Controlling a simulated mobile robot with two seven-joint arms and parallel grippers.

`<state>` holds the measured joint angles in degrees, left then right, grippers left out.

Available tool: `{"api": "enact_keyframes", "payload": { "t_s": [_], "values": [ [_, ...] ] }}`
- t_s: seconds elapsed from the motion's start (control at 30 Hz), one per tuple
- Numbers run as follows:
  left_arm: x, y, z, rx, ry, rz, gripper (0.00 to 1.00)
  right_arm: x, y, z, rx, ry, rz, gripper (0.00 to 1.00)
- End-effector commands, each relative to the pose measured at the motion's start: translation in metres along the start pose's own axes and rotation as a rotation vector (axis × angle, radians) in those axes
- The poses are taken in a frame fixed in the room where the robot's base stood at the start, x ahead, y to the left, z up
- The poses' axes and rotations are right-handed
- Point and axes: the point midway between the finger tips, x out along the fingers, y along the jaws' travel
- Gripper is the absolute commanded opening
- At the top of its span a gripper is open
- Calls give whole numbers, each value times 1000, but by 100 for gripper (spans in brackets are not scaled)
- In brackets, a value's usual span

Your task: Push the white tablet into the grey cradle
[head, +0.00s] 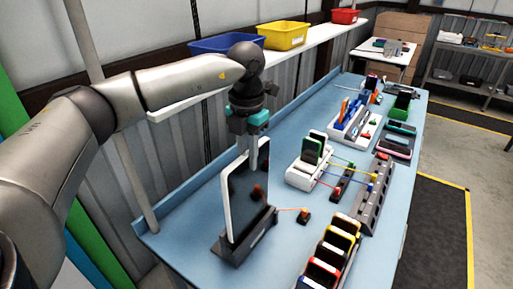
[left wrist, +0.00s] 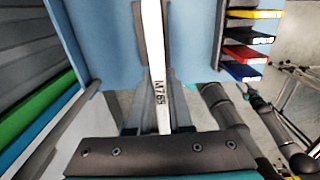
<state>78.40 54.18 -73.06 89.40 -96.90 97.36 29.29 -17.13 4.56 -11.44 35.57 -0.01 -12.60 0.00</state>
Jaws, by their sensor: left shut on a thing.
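The white tablet (head: 224,207), with a dark screen, stands upright in the head view. Its lower end is at the grey cradle (head: 226,252) near the left end of the blue table, and the cradle's front hides its bottom edge, so I cannot tell how deep it sits. My left gripper (head: 254,158) is above the tablet and shut on its upper edge. In the left wrist view the tablet (left wrist: 152,50) shows as a narrow white edge with printed characters, running between the fingers (left wrist: 156,108). The cradle (left wrist: 140,22) shows partly behind it.
A small block with an orange top (head: 304,216) is beside the cradle, joined by a thin line. A rack of coloured cartons (head: 331,258) stands to its right. A white stand (head: 305,172) is farther back. Bins, one yellow (head: 282,36), line the wall shelf.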

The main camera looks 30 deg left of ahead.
Motion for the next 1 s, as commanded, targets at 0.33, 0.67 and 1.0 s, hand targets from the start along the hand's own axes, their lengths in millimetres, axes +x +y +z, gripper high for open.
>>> {"api": "enact_keyframes", "payload": {
  "t_s": [0.33, 0.67, 1.0],
  "values": [
    [4, 0, 0, 0, -3, -1, 0, 4, 0, 3, 0, -4, -1, 50],
    [23, 0, 0, -1, -2, -1, 0, 18, -1, 5, 0, -6, -1, 50],
    [46, 0, 0, 0, -2, -1, 0, 33, -1, 6, 0, -5, -1, 50]
  ]
}}
